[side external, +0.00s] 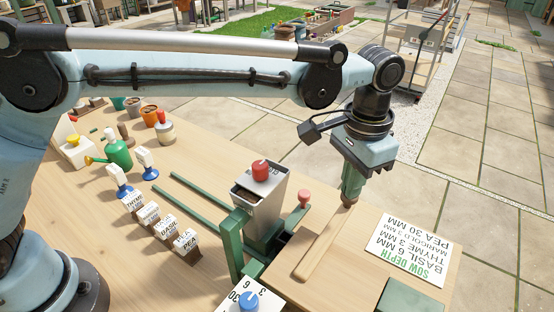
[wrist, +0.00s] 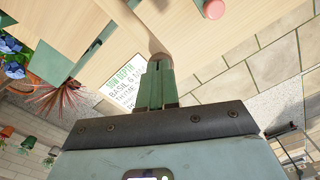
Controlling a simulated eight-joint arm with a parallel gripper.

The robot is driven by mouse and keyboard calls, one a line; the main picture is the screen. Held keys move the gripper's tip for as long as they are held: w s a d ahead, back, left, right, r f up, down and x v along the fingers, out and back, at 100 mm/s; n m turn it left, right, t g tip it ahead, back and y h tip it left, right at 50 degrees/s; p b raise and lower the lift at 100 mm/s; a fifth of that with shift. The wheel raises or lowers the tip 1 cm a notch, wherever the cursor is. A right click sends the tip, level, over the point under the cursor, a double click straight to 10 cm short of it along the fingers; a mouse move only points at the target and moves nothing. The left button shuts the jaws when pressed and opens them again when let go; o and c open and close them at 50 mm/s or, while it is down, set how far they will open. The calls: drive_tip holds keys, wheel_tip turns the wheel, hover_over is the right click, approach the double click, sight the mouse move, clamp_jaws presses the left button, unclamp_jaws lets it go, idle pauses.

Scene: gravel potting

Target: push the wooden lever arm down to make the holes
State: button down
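The wooden lever arm (side external: 322,246) slants across the light wooden board in the side view, from its near rounded end up to its far end under my gripper. In the wrist view the lever (wrist: 138,28) runs from the top edge down to its rounded end, just ahead of the fingertips. My gripper (side external: 348,201) points down over that far end. Its two green fingers lie side by side in the wrist view (wrist: 158,66), shut with nothing seen between them. The tips are at or just above the lever; I cannot tell if they touch. The holes are not visible.
A sow depth card (side external: 408,249) lies right of the lever. A metal hopper with a red knob (side external: 260,170) and a red-topped post (side external: 304,198) stand left. A blue-knobbed dial (side external: 249,301) is at the front. Seed packets (side external: 186,243) line up farther left.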

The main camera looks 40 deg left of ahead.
wheel_tip(320, 180, up, 13)
idle(1.1)
drive_tip(key=s+a+n+t+h, duration=0.1)
drive_tip(key=s+a+n+t, duration=0.15)
drive_tip(key=a, duration=1.55)
drive_tip(key=s+a+f+n+t+y, duration=0.1)
drive_tip(key=s+a+f+n+t, duration=0.2)
drive_tip(key=s+a+f, duration=0.7)
drive_tip(key=shift+a+f+t, duration=0.6)
drive_tip(key=shift+a+t, duration=0.25)
drive_tip(key=shift+a, duration=0.35)
